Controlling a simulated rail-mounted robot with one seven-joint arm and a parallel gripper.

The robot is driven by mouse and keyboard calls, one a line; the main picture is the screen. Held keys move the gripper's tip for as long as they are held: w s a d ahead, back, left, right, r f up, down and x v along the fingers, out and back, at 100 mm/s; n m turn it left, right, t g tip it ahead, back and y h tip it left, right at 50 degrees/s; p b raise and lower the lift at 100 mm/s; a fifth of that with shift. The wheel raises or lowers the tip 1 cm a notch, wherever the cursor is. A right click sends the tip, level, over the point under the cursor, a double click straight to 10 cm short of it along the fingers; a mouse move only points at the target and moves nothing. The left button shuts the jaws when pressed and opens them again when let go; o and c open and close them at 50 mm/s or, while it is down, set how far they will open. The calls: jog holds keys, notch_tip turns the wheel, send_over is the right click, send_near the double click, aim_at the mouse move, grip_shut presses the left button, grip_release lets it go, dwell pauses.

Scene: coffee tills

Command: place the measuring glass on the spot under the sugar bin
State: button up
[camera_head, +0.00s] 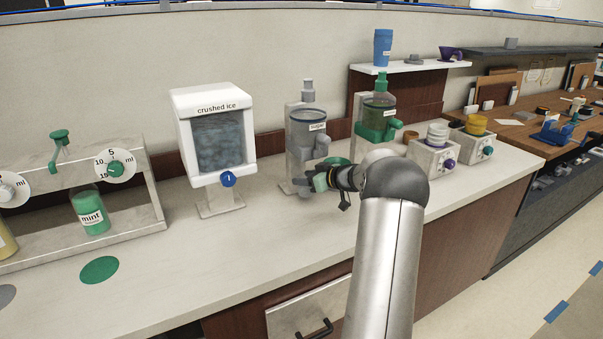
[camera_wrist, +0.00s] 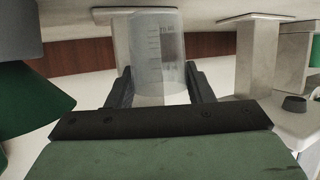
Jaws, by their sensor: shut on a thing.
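The sugar bin (camera_head: 308,128), a clear bin with a grey frame and a "sugar" label, stands against the back of the counter. My gripper (camera_head: 318,181) is low in front of its base. The measuring glass (camera_wrist: 157,45), clear with dark graduation marks, is upright between my gripper's two black fingers (camera_wrist: 158,82) in the wrist view. The fingers are shut on it. In the head view the glass is small and hard to make out beside the gripper. The spot under the sugar bin is not clearly visible; the gripper and glass cover that area.
The crushed ice dispenser (camera_head: 215,140) stands left of the sugar bin, and a green-based bin (camera_head: 378,120) right of it. Small machines with knobs (camera_head: 433,155) stand further right. The mint bottle (camera_head: 89,212) is at the left. The front counter (camera_head: 230,255) is clear.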

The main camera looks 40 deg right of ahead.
jog(key=shift+s+d+f, duration=0.1)
jog(key=shift+s+f, duration=0.05)
jog(key=shift+f, duration=0.6)
jog(key=shift+f+b, duration=0.25)
jog(key=shift+b, duration=0.25)
jog(key=o, duration=1)
jog(key=shift+o, duration=0.2)
jog(key=shift+r, duration=0.2)
